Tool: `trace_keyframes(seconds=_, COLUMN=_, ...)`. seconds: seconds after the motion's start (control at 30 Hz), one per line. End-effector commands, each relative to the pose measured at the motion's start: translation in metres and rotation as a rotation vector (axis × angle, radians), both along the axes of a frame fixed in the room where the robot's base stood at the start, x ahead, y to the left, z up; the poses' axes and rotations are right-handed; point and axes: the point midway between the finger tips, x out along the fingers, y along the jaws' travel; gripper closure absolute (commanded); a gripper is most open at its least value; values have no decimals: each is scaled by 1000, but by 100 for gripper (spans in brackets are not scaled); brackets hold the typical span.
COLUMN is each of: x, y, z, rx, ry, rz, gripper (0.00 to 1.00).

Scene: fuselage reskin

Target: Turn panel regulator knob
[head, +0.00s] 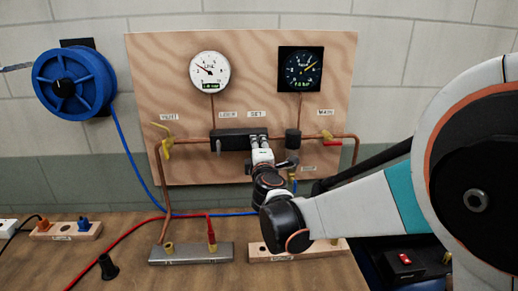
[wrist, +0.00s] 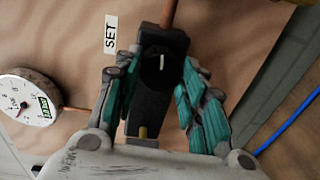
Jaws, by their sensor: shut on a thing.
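The wooden panel (head: 175,80) stands against the wall in the head view. A black regulator block (head: 226,141) sits on its copper pipe, below small labels, one reading SET. My gripper (head: 259,141) reaches the right part of this block and hides the knob there. In the wrist view the round black regulator knob (wrist: 160,66) with a white pointer mark sits on the block under the SET label (wrist: 110,33). My gripper's teal-padded fingers (wrist: 160,75) are on either side of the knob, shut on it. The exact finger contact is hard to see.
A white gauge (head: 209,71) and a black gauge (head: 301,69) are above. A yellow valve handle (head: 166,149) is at left, a red-handled valve (head: 327,135) at right. A blue hose reel (head: 72,84) hangs left. The bench holds a metal manifold (head: 190,253) and hoses.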

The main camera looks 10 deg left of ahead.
Motion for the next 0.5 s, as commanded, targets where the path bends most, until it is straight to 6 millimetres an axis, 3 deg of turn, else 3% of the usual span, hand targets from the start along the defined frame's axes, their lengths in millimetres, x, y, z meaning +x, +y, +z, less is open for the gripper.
trace_keyframes(seconds=0.5, x=-1, y=1, z=-1, rx=-150, ry=-36, rz=1, gripper=86)
